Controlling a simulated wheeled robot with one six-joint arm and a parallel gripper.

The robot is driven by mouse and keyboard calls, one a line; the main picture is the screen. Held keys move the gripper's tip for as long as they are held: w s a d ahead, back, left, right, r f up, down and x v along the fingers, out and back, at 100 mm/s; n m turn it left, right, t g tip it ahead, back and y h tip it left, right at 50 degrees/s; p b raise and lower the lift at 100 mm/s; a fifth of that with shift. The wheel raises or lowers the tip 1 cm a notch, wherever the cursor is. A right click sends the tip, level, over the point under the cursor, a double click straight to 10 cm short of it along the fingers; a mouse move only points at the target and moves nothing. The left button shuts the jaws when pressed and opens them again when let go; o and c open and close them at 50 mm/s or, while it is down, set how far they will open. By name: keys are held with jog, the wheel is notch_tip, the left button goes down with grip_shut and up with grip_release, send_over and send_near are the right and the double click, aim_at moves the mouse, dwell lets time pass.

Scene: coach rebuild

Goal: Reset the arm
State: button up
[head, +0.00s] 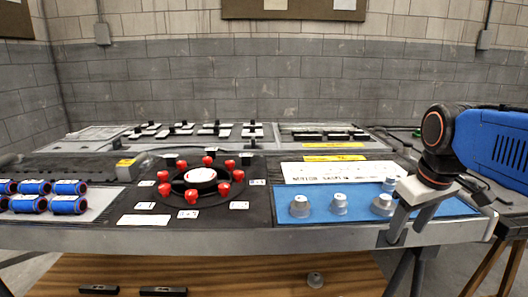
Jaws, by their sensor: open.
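My gripper (408,232) is at the right in the head view, at the front edge of the bench by the blue mat. Its fingers point down, are apart, and hold nothing. My blue arm comes in from the right edge. The gripper hides part of the mat's right end. A grey metal cup-like piece (383,205) stands on the blue mat (270,208) just left of the fingers; I cannot tell whether they touch it. Two similar grey pieces stand further left on the mat, apart from the gripper.
A black board (135,200) holds a ring of several red pieces around a white-topped centre. Several blue cylinders (33,187) lie at the far left. Rows of dark parts fill the back. A wooden lower shelf (230,272) holds a few small items. A brick wall stands behind.

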jog(key=s+a+f+m+t, duration=0.1)
jog(key=s+a+f+m, duration=0.2)
jog(key=s+f, duration=0.7)
notch_tip(320, 180, down, 2)
jog(key=shift+s+a+f+t, duration=0.1)
jog(key=shift+s+a+t, duration=0.05)
jog(key=shift+s+t, duration=0.25)
